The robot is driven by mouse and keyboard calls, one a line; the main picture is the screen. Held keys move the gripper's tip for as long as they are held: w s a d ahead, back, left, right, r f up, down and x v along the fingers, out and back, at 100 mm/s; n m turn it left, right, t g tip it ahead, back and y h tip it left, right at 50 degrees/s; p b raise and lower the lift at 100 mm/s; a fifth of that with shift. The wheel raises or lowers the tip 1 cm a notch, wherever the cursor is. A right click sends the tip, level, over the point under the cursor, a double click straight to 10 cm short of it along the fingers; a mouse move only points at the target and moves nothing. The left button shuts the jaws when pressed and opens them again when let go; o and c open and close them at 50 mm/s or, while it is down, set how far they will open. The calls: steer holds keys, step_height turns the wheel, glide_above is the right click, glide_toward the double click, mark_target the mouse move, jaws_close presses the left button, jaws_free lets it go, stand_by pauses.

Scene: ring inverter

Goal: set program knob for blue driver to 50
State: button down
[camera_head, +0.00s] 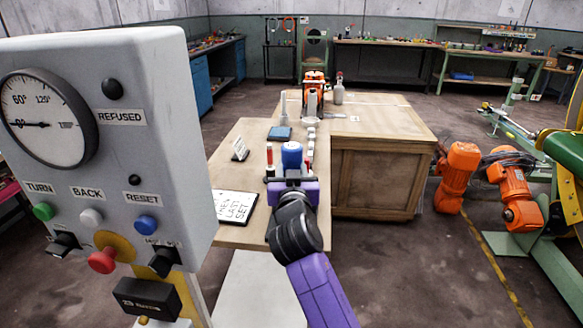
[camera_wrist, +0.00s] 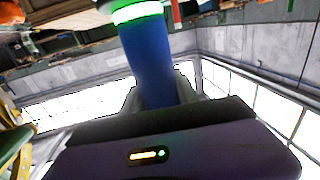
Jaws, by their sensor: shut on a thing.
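My gripper (camera_head: 291,172) is over the near end of the wooden bench, seen from behind. It is shut on the blue driver (camera_head: 291,154), whose blue body rises above my purple wrist. In the wrist view the blue driver (camera_wrist: 150,62) is a blue cylinder with a glowing green ring near the picture's top edge. My fingers grip around its lower part. No program knob with a readable number shows; I cannot tell which part it is. The grey control box at left has black switches (camera_head: 63,243) (camera_head: 163,260) without readable settings.
The grey control box (camera_head: 185,120), with a dial and coloured buttons, stands close at left. A black-framed sign (camera_head: 236,207), red-topped items (camera_head: 269,157) and a blue item (camera_head: 280,133) are on the bench (camera_head: 235,165). Orange robot arms (camera_head: 458,178) stand at right. Floor between is open.

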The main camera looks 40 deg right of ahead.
stand_by(0.4)
steer(key=c, duration=0.8)
jaws_free()
steer(key=shift+f, duration=0.1)
steer(key=shift+c, duration=0.2)
steer(key=shift+f, duration=0.2)
steer(key=b+v, duration=0.1)
steer(key=v, duration=0.7)
steer(key=shift+r, duration=0.15)
